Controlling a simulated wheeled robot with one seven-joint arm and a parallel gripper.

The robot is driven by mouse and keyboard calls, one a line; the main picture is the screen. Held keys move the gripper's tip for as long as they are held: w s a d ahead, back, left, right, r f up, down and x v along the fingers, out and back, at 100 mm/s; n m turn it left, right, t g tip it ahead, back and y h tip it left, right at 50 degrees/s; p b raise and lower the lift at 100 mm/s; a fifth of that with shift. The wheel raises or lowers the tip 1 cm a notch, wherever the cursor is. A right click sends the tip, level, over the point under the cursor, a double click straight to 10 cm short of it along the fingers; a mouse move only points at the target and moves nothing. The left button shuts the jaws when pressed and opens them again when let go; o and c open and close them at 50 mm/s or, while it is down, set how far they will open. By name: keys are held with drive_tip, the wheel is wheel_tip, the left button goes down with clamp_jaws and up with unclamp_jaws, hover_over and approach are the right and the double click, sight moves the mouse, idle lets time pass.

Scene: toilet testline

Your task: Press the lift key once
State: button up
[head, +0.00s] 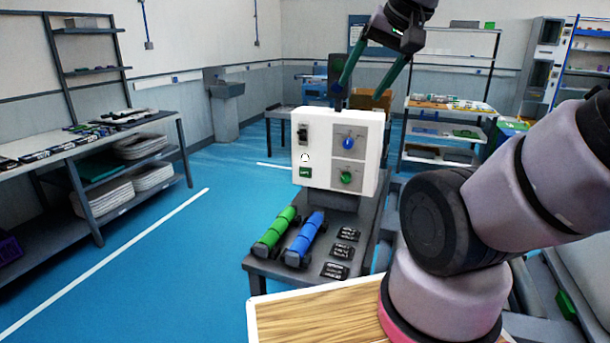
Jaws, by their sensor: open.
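A white control box (284,172) stands on a dark bench in the middle of the head view, its front towards me. Its front has a black switch (303,133) at upper left, a small round white button (305,157) below it, and a small green plate (305,173) under that. On grey panels at right are a blue knob (348,142) and a green knob (346,177). I cannot read which one is the lift key. My gripper (359,88) has long green fingers, spread open and empty. It shows above the box's top, apart from the front controls.
A green cylinder (277,229), a blue cylinder (306,236) and black labelled pieces (342,250) lie on the bench before the box. A wooden board (310,315) is nearest me. Loaded shelving (90,150) stands left. The blue floor at left is clear.

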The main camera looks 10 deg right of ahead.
clamp_jaws()
idle(1.5)
